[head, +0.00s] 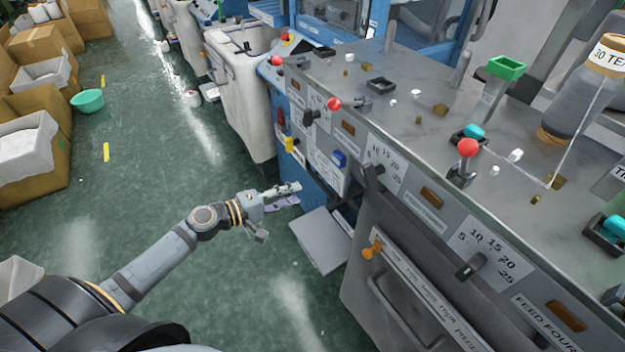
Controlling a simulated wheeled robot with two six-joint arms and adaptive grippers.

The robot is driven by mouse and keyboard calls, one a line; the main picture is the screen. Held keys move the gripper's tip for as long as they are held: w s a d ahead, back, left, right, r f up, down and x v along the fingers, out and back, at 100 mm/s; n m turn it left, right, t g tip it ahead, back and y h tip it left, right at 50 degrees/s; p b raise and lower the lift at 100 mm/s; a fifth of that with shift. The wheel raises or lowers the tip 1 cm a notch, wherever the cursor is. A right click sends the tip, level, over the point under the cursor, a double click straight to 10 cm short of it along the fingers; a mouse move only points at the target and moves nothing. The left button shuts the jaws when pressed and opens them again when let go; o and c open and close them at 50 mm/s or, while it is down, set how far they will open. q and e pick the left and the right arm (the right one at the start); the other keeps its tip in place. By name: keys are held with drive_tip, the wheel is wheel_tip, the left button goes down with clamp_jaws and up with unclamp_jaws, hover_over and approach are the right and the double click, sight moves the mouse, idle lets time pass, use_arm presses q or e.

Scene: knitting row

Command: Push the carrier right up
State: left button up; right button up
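My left gripper (277,208) is in the middle of the head view, over the green floor and left of the grey machine. Its fingers are spread and nothing shows between them. Nothing in view is plainly marked as the carrier. A yellow slider piece (290,144) sits on the blue machine's front face, above and apart from my gripper. An orange knob (373,248) sits at the left end of a lettered strip on the grey front. Levers with red balls (468,147) stand along the machine top. My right gripper is not in view.
The grey machine (430,80) fills the right side, with dials, a drawer handle and a yarn cone (582,98). A grey box (320,240) stands on the floor beside it. Cardboard boxes (40,45) line the left. The floor between is mostly clear.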

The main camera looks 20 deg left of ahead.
sight(322, 183)
use_arm(q)
drive_tip(key=p+x, duration=0.2)
drive_tip(key=x, duration=0.7)
drive_tip(key=shift+w+d, duration=0.25)
drive_tip(key=shift+d, duration=0.05)
drive_tip(key=shift+w+d+f, duration=0.15)
drive_tip(key=shift+w+d, duration=0.1)
drive_tip(key=shift+w, duration=0.1)
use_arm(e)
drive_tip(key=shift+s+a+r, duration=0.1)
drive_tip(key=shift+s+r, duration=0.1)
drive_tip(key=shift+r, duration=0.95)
use_arm(q)
drive_tip(key=shift+c, duration=0.3)
clamp_jaws()
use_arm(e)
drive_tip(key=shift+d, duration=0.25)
